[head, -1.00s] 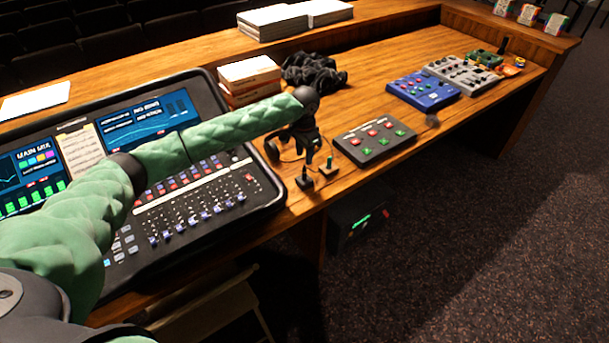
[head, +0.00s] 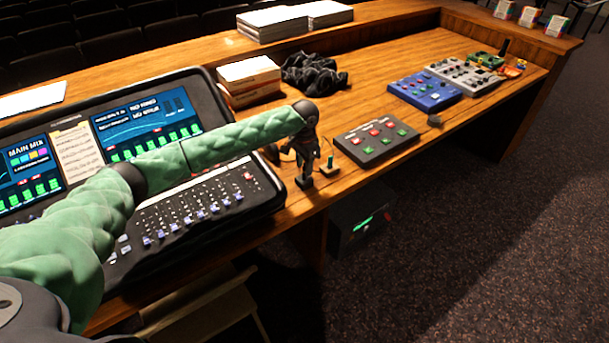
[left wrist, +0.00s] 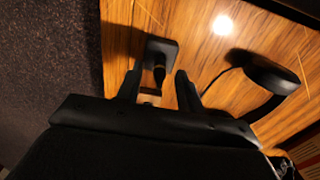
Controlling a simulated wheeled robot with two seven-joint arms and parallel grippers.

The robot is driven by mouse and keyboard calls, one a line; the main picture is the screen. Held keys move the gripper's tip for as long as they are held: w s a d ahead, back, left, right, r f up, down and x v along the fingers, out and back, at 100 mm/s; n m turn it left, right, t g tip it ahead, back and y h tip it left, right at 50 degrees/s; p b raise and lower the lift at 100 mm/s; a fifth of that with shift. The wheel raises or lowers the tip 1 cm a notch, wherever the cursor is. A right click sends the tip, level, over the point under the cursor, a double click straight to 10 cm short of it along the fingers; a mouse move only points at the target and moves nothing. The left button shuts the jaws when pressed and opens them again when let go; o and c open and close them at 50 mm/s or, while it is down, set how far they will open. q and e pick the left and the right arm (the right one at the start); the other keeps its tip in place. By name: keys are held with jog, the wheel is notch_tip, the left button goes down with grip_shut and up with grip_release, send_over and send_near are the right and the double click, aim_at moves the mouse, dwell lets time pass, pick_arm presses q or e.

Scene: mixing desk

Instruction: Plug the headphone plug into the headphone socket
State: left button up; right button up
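My left gripper (head: 304,176) points down at the desk's front edge. In the left wrist view its fingers (left wrist: 159,88) stand apart, with a dark upright post (left wrist: 159,74) between them in the picture. The post rises from a black square base (left wrist: 161,50); I cannot tell whether it is plug or socket, or whether the fingers touch it. A small wooden block (head: 330,170) with a green-tipped post stands just right of the gripper. Black headphones (left wrist: 270,75) lie beside it, with a thin cable running towards the gripper. My right gripper is out of view.
The mixing console (head: 235,205) lies left, under my arm. A grey button box (head: 376,140) sits right of the gripper. Books (head: 249,78) and a black cable heap (head: 313,72) lie behind. The desk drops to carpet (head: 480,230) in front.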

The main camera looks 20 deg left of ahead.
aim_at(304, 172)
pick_arm(q)
jog(key=shift+f, duration=1.4)
jog(key=shift+p, duration=1.1)
jog(key=shift+c, duration=0.5)
grip_shut()
jog(key=shift+r, duration=0.15)
